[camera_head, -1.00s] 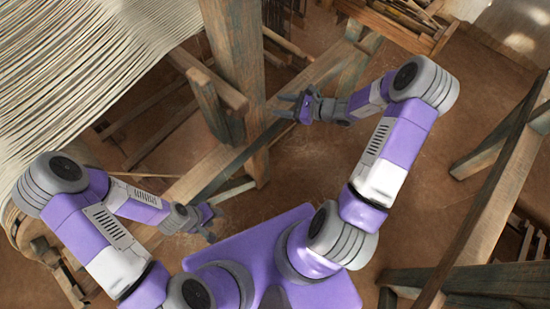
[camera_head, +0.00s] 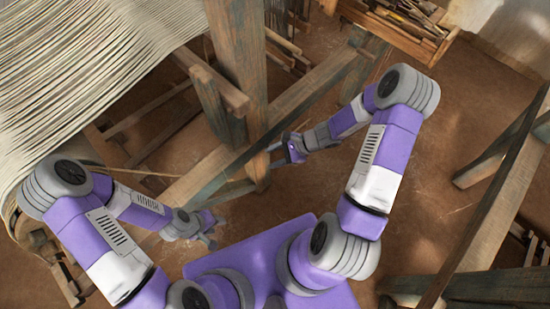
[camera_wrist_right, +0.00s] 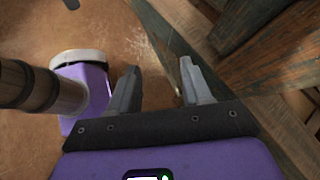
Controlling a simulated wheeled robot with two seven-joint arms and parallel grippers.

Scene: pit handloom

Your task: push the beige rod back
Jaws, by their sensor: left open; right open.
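A thin beige rod (camera_head: 135,171) shows in the head view, running from beside the cloth roll toward the lower beam; I cannot tell for sure that it is the task's rod. My left gripper (camera_head: 213,231) is open, low in the middle, below and right of that rod, apart from it. My right gripper (camera_head: 278,154) is open beside the upright wooden post, well right of the rod. In the right wrist view its two fingers (camera_wrist_right: 158,88) stand apart with nothing between them.
The thick post (camera_head: 238,70) and long slanting beam (camera_head: 310,88) stand close to my right gripper. Pale stretched threads (camera_head: 80,60) fill the upper left. A tool box (camera_head: 400,25) is at the top right. Bare floor (camera_head: 430,170) lies right of my right arm.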

